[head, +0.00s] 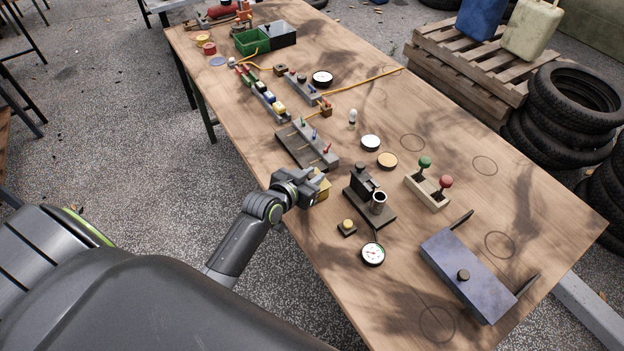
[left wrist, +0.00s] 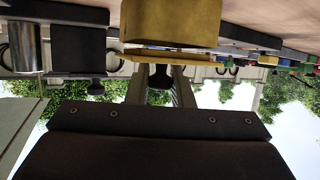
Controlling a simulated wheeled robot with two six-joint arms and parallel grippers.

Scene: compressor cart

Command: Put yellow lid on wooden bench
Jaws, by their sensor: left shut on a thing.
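A yellow box (head: 323,192) stands at the near left edge of the wooden bench (head: 470,165), partly hidden by my left gripper (head: 312,184). In the left wrist view, which is upside down, the yellow box (left wrist: 170,22) fills the top middle. The thin yellow lid (left wrist: 170,53) lies along the box's opening side, its dark knob (left wrist: 160,76) between my left fingers. My left gripper is shut on the lid by this knob. I cannot tell whether the lid still touches the box. My right gripper is not in view.
A dark block with a metal cup (head: 378,204) stands right of the box. A yellow button (head: 347,227) and a gauge (head: 372,254) lie in front, a peg rack (head: 306,146) behind. Bare wood with drawn circles (head: 485,165) is at the right. A blue-grey case (head: 466,275) lies front right.

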